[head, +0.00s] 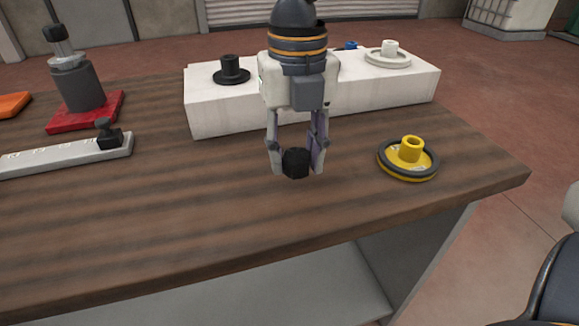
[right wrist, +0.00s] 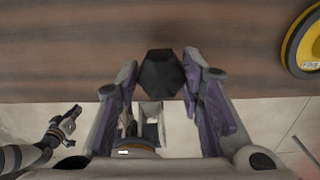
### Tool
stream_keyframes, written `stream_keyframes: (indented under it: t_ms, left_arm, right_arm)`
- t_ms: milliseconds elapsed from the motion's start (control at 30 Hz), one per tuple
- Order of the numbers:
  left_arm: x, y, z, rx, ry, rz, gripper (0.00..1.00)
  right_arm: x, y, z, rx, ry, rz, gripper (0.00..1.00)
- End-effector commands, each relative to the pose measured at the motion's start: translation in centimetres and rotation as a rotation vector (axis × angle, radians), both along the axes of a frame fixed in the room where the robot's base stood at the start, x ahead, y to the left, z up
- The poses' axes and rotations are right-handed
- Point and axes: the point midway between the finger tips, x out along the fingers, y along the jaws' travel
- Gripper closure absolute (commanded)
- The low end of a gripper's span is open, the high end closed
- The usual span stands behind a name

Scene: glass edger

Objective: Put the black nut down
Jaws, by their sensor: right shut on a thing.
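The black nut (head: 295,163) is a small dark faceted piece held between the fingertips of my right gripper (head: 296,168). In the right wrist view the nut (right wrist: 160,73) sits between both fingers, over the brown wooden table (head: 200,215). The gripper points down in front of the white block. I cannot tell how far the nut is above the tabletop. In the right wrist view what looks like my left gripper (right wrist: 66,122) shows at the left, away from the table; its jaws are too small to read.
A white block (head: 215,118) at the back carries a black flanged part (head: 231,70) and a white one (head: 388,54). A yellow wheel (head: 409,160) lies right of my gripper. A grey strip (head: 50,158) and red-based tool (head: 85,110) stand left. The front-left table is clear.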

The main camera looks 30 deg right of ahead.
Motion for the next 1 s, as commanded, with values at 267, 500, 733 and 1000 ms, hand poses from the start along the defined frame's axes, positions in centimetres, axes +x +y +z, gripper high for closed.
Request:
stream_keyframes:
  t_ms: [267,500,733,1000]
  left_arm:
    - [0.0,0.0,0.0,0.0,-0.002,0.0,1.0]
    - [0.0,0.0,0.0,0.0,-0.002,0.0,1.0]
    - [0.0,0.0,0.0,0.0,-0.002,0.0,1.0]
    - [0.0,0.0,0.0,0.0,-0.002,0.0,1.0]
  right_arm:
    - [1.4,-0.4,-3.2,-0.001,0.001,0.001,0.98]
    - [1.5,-0.3,-4.8,0.001,-0.004,0.0,0.99]
    - [1.5,-0.3,-5.0,0.0,-0.003,0.0,0.49]
    - [1.5,-0.3,-5.0,0.001,-0.003,0.0,0.45]
